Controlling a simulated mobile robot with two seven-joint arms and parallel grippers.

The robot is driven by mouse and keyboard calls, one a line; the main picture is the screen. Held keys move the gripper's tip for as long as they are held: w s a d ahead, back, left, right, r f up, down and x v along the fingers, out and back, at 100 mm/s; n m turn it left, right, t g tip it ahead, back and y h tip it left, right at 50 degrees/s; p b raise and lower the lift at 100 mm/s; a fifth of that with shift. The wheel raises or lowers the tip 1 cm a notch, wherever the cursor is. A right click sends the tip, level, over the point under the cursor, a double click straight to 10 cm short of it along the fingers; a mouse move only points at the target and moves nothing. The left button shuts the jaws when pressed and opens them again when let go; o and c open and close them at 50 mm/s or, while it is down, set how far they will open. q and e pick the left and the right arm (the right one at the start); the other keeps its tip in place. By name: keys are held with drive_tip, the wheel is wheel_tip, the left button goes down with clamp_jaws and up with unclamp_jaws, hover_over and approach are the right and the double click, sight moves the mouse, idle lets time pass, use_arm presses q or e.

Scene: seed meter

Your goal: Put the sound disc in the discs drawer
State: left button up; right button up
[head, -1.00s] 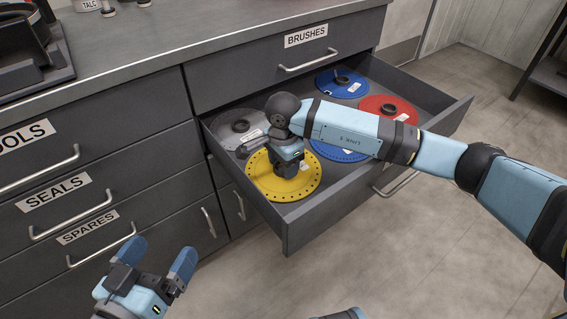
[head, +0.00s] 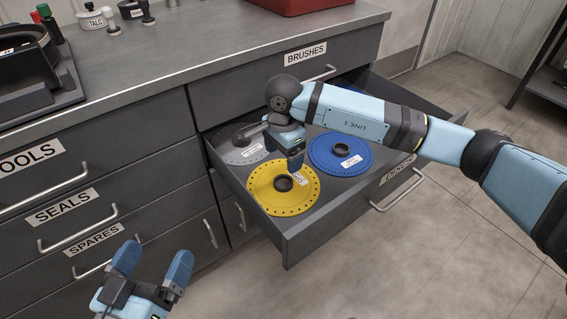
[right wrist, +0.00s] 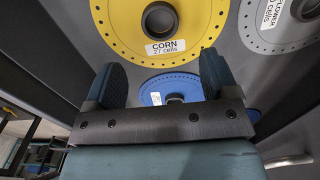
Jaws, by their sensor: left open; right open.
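The discs drawer (head: 243,220) is pulled open, its label partly readable on the front. A yellow disc (head: 262,198) with a dark hub lies in its near left corner; in the right wrist view its label reads CORN (right wrist: 118,22). My right gripper (head: 295,163) is open above the yellow disc's far edge, clear of its hub, with nothing between the fingers (right wrist: 158,85). A blue disc (head: 325,155) lies to the right and a grey disc (head: 236,153) behind. My left gripper (head: 153,262) is open and empty in front of the cabinet.
My right arm crosses over the drawer and hides its back part. The BRUSHES drawer (head: 240,90) above is shut, as are the SEALS (head: 75,215) and SPARES drawers at left. A black device (head: 30,75), small pots and a red box (head: 300,5) stand on the worktop.

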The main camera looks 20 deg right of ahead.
drive_tip(key=shift+r+p, duration=0.3)
drive_tip(key=shift+r, duration=1.3)
